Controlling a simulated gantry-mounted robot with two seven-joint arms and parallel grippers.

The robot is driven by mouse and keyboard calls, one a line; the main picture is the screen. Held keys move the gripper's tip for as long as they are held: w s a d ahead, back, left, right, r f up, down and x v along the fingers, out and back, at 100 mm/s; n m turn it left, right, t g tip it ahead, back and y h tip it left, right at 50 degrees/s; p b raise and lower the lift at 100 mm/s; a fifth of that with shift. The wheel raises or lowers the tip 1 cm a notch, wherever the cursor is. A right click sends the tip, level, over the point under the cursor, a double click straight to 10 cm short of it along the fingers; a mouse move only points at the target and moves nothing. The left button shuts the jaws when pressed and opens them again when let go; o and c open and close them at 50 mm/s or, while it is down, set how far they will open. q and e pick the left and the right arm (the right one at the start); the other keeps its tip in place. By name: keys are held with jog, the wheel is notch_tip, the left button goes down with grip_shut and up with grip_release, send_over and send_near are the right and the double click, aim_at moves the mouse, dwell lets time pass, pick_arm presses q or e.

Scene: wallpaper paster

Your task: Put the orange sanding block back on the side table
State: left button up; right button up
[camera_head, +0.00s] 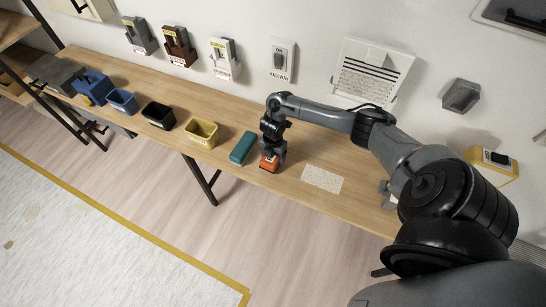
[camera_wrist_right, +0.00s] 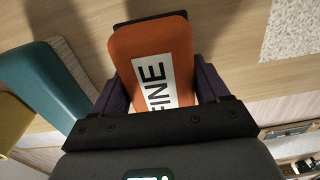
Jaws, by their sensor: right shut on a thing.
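The orange sanding block (camera_head: 268,162) is between the fingers of my right gripper (camera_head: 271,155), over the wooden side table (camera_head: 300,150) near its front edge. In the right wrist view the orange block (camera_wrist_right: 125,45) has a white label reading "FINE", and dark fingers close on it from both sides. My right gripper (camera_wrist_right: 165,100) is shut on it. I cannot tell whether the block touches the tabletop. A teal block (camera_head: 243,147) lies just left of it; it also shows in the right wrist view (camera_wrist_right: 45,85). My left gripper is not in view.
A speckled light sheet (camera_head: 322,179) lies on the table to the right. Yellow (camera_head: 202,134), black (camera_head: 158,115) and blue (camera_head: 122,101) bins stand along the table to the left. Switches and a vent (camera_head: 370,75) are on the wall behind. Bare wood lies around the block.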

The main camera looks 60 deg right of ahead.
jog(key=shift+f, duration=0.4)
jog(key=shift+f, duration=0.4)
jog(key=o, duration=1.1)
jog(key=shift+r, duration=0.1)
